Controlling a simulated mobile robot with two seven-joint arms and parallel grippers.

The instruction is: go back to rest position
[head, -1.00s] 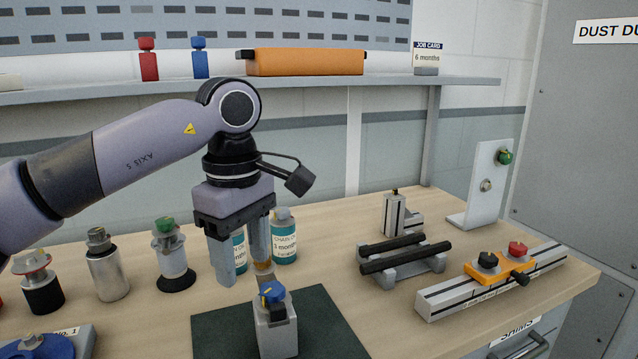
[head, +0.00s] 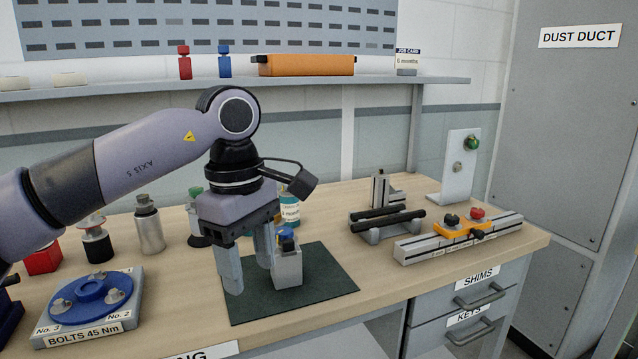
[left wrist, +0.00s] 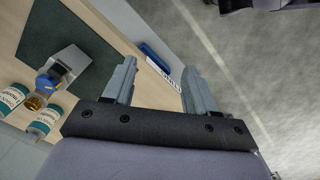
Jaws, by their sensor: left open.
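My left gripper (head: 250,265) is open and empty. In the head view it hangs with its fingers pointing down, in front of the dark green mat (head: 330,290) and partly over it in the picture. A grey block with a blue-and-yellow knob (head: 288,262) stands on the mat, just right of the fingers and partly behind them. In the left wrist view the open fingers (left wrist: 155,85) have nothing between them, and the grey block (left wrist: 62,70) lies off to the left, apart from them. My right gripper is not in view.
The bolt plate with a blue ring (head: 92,300) sits at the left front. Several suction cups and cylinders, including a metal one (head: 149,228), stand behind it. Bottles (head: 290,208) stand behind the mat. A black-barred rest (head: 388,226) and a rail with an orange slider (head: 460,240) lie right.

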